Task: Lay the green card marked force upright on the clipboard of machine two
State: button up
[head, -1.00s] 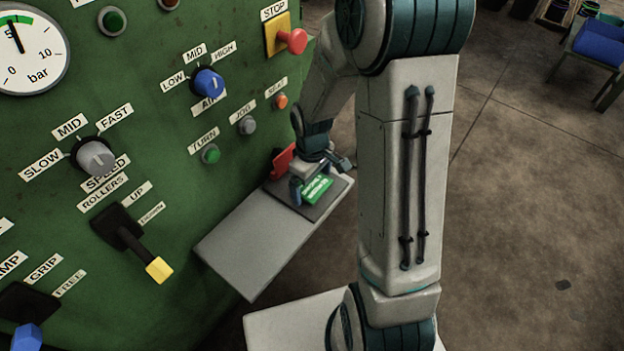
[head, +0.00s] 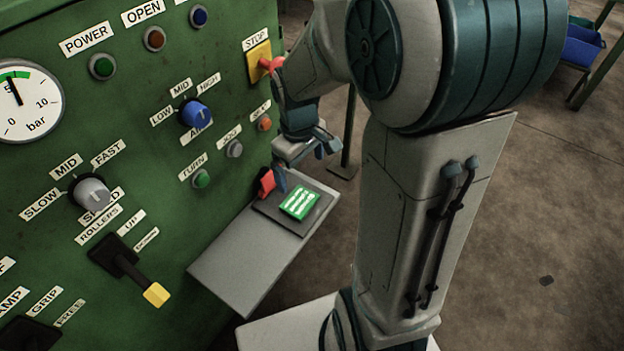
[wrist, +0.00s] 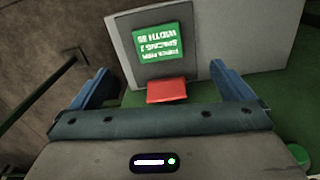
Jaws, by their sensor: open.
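The green card (head: 300,202) with white print lies flat on the dark clipboard (head: 268,212), which rests on a grey shelf at the green machine. The clipboard's red clip (head: 266,183) is at its machine-side end. In the wrist view the card (wrist: 157,45) lies within the board, nearly square to it, its print upside down in the picture with the top line toward the red clip (wrist: 167,91). The small print is hard to read. My gripper (head: 306,166) is open and empty, above and apart from the card; its spread fingers (wrist: 163,80) show in the wrist view.
The grey shelf (head: 235,265) is bare in front of the clipboard. The panel (head: 130,195) carries knobs, labels and a yellow-handled lever (head: 155,294). The red STOP button (head: 272,64) is close to my wrist. Blue bins (head: 583,50) stand far right.

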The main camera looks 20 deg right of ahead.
jog(key=s+r+m+t, duration=0.1)
jog(key=s+r+m, duration=0.5)
jog(key=s, duration=0.5)
jog(key=shift+s, duration=0.35)
jog(key=shift+c, duration=0.3)
